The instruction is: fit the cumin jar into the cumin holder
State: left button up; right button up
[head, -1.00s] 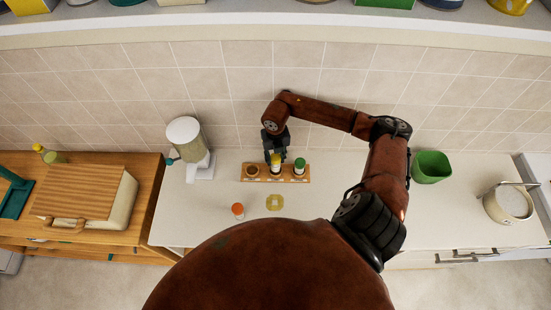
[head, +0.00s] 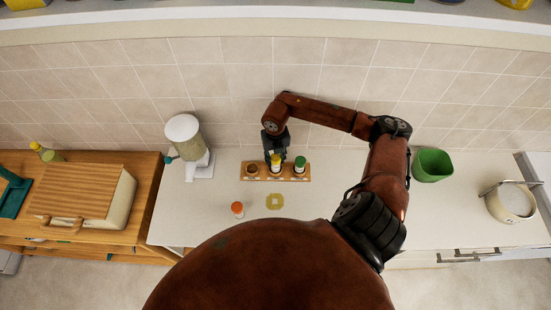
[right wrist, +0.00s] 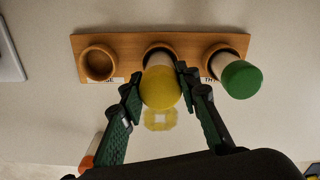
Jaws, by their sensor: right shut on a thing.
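A jar with a yellow lid (head: 275,158), which I take to be the cumin jar, stands upright at the middle holder of a wooden rack (head: 262,178). My right gripper (right wrist: 156,96) is shut on this jar, with a finger on each side; its yellow lid (right wrist: 160,88) faces the right wrist camera. The jar's base meets the ring of the middle holder (right wrist: 150,48), but I cannot tell how deep it sits. The middle holder's label is mostly hidden. My left gripper is out of view.
The rack's left holder (right wrist: 99,63) is empty. A green-lidded jar (right wrist: 241,79) stands in the right holder. An orange-lidded jar (head: 237,209) and a flat yellow square (head: 275,202) are on the counter in front. A dispenser (head: 186,140) stands left, a green container (head: 432,165) right.

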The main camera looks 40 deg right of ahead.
jog(key=shift+f+b, duration=0.7)
jog(key=shift+f, duration=0.2)
jog(key=o, duration=1.3)
jog(key=shift+c, duration=0.2)
jog(key=shift+r, duration=0.1)
notch_tip(320, 180, up, 12)
jog(key=shift+f, duration=0.1)
